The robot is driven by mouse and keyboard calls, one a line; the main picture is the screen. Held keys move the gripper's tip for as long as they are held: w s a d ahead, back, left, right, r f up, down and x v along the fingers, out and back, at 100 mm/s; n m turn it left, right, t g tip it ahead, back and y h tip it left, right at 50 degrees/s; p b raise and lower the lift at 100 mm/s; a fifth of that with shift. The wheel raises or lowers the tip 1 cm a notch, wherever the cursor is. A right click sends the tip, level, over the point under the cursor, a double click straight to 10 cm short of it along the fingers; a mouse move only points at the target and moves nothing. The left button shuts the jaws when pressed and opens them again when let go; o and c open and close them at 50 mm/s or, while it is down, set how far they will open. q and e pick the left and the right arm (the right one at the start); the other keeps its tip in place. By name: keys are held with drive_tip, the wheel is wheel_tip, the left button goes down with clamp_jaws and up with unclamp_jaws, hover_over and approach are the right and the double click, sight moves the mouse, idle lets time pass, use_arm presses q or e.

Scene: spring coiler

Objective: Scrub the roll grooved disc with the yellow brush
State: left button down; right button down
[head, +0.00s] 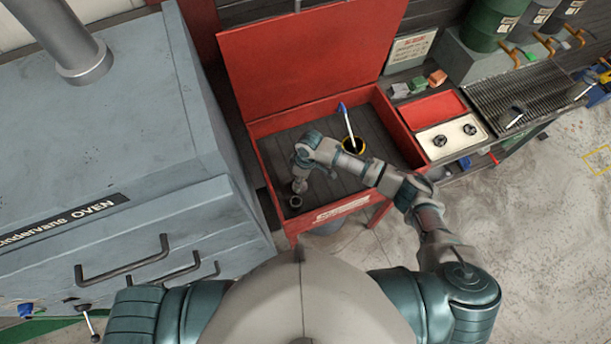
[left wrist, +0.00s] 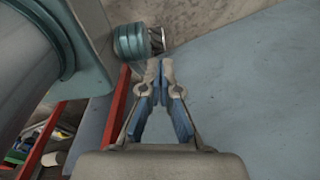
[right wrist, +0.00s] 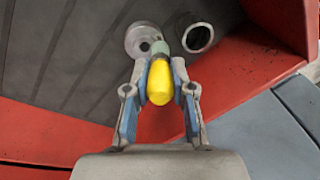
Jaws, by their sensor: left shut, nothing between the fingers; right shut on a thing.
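In the right wrist view my right gripper (right wrist: 160,78) is shut on the yellow brush (right wrist: 160,88). The brush's greenish-grey end (right wrist: 160,48) points away from the gripper, at the near edge of a round grey disc with a centre hole, seemingly the roll grooved disc (right wrist: 136,42). I cannot tell whether the end touches it. In the head view the right gripper (head: 299,177) reaches down into the red tray, mostly hiding brush and disc. My left gripper (left wrist: 163,72) is shut and empty in the left wrist view, beside a blue-grey surface; the head view does not show it.
A dark hollow cylinder (right wrist: 199,38) stands right beside the disc; it also shows in the head view (head: 294,202). The red tray (head: 253,127) has raised edges and an upright lid (head: 310,60). A yellow-rimmed pot (head: 353,146) holds a blue-and-white tool. The oven (head: 100,150) stands left.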

drive_tip(key=shift+w, duration=0.1)
drive_tip(key=shift+w+d+p, duration=0.15)
drive_tip(key=shift+d+p, duration=0.15)
drive_tip(key=shift+d, duration=0.25)
drive_tip(key=shift+s+a+p, duration=0.25)
drive_tip(key=shift+a+p, duration=0.3)
drive_tip(key=shift+p, duration=0.5)
drive_tip(key=shift+w+d+f, duration=0.1)
drive_tip(key=shift+w+d, duration=0.15)
drive_tip(key=shift+d, duration=0.55)
drive_tip(key=shift+p, duration=0.7)
drive_tip(key=shift+s+a, duration=0.3)
drive_tip(key=shift+a, duration=0.45)
drive_tip(key=shift+f, duration=0.1)
drive_tip(key=shift+w+d, duration=0.1)
drive_tip(key=shift+d, duration=0.2)
use_arm(q)
drive_tip(key=shift+a+r, duration=0.2)
drive_tip(key=shift+r, duration=0.85)
drive_tip(key=shift+a+r, duration=0.15)
drive_tip(key=shift+r, duration=0.9)
use_arm(e)
drive_tip(key=shift+a, duration=0.35)
idle(0.9)
